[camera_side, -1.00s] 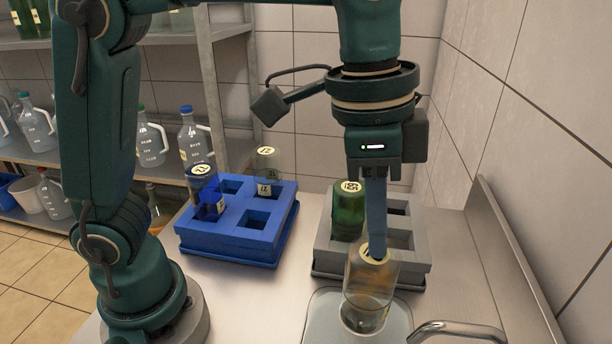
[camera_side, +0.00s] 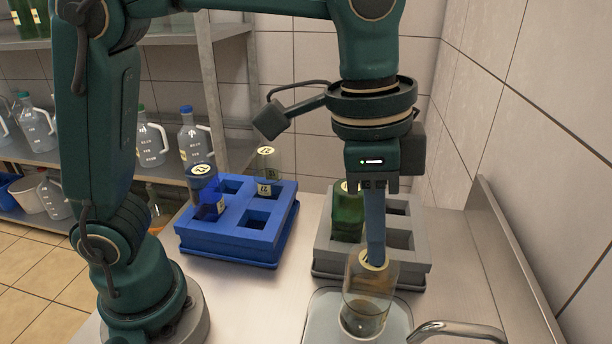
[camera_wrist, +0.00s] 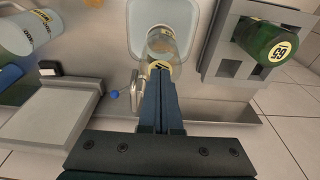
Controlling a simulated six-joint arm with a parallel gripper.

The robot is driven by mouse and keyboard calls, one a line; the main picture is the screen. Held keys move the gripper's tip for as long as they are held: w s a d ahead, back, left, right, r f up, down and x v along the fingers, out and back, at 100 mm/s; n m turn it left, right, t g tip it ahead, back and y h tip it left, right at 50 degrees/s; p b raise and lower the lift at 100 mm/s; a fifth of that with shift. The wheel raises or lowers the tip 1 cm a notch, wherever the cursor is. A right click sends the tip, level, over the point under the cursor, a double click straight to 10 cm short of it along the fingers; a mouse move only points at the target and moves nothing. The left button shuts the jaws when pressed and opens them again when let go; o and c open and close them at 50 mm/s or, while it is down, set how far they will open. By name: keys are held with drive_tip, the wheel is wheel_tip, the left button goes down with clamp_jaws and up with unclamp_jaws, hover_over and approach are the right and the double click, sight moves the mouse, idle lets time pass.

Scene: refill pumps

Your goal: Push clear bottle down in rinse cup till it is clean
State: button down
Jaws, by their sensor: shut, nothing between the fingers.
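The clear bottle (camera_side: 371,282) stands upside down in the rinse cup (camera_side: 361,322), which sits in the sink basin (camera_side: 324,309). The bottle is see-through, with some brownish tint low down and a pale round label on its upturned base. My gripper (camera_side: 376,262) is shut and empty, its long blue fingers pointing down with the tips at the bottle's base. In the wrist view the fingertips (camera_wrist: 160,72) meet the bottle (camera_wrist: 163,46) at its labelled end. The cup's inside is partly hidden by the bottle.
A grey crate (camera_side: 411,265) holding a green bottle (camera_side: 347,213) stands behind the basin. A blue crate (camera_side: 245,247) with a blue bottle (camera_side: 206,195) and a clear bottle (camera_side: 268,170) is at left. A faucet (camera_side: 455,329) curves at the basin's right.

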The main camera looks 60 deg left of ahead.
drive_tip(key=shift+r, duration=2.1)
drive_tip(key=shift+f, duration=2.55)
drive_tip(key=shift+r, duration=2.6)
drive_tip(key=shift+f, duration=0.1)
drive_tip(key=shift+f, duration=2.45)
